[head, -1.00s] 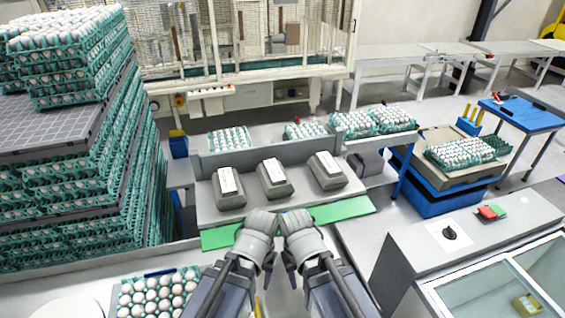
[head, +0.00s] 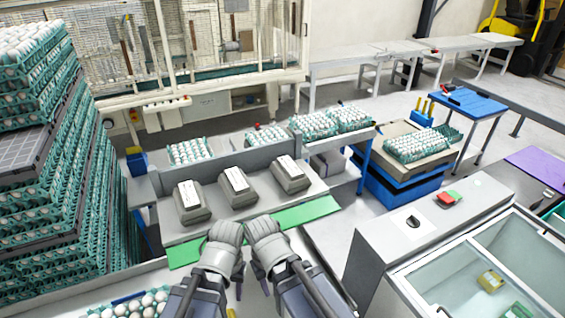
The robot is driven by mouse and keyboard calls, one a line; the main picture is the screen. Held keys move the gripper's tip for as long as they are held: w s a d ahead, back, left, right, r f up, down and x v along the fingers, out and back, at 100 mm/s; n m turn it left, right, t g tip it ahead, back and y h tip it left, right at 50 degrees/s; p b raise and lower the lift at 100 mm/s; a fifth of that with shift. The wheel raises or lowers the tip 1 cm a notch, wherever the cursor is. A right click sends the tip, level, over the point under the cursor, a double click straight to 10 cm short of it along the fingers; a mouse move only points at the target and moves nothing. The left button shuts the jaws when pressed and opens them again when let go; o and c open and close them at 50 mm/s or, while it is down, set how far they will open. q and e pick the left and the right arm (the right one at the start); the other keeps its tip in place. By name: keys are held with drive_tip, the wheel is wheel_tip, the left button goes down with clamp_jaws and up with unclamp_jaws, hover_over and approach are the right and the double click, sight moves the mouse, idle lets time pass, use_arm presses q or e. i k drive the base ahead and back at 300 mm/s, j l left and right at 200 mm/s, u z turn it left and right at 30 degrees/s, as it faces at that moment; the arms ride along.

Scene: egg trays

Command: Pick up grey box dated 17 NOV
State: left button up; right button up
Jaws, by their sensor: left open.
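Three grey boxes with white labels stand in a row on a grey shelf (head: 172,234): a left one (head: 193,210), a middle one (head: 240,200) and a right one (head: 293,184). The label print is too small to read, so I cannot tell which is dated 17 NOV. My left gripper (head: 224,246) is open and seems empty, in front of and below the left and middle boxes in the picture. My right gripper (head: 267,244) is close beside it, apart from the boxes; its jaws are unclear.
A green strip (head: 306,214) runs along the shelf's front edge. Tall stacks of egg trays (head: 70,200) stand at left. More egg trays (head: 190,151) lie behind the boxes. A grey console (head: 425,215) with a glass-topped cabinet stands at right. A tray of eggs (head: 140,303) lies at bottom left.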

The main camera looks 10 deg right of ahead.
sight(192, 207)
drive_tip(key=k+l, duration=0.15)
drive_tip(key=l, duration=0.2)
drive_tip(key=k+l, duration=0.15)
drive_tip(key=l, duration=0.2)
drive_tip(key=k+l, duration=0.1)
drive_tip(key=l, duration=0.3)
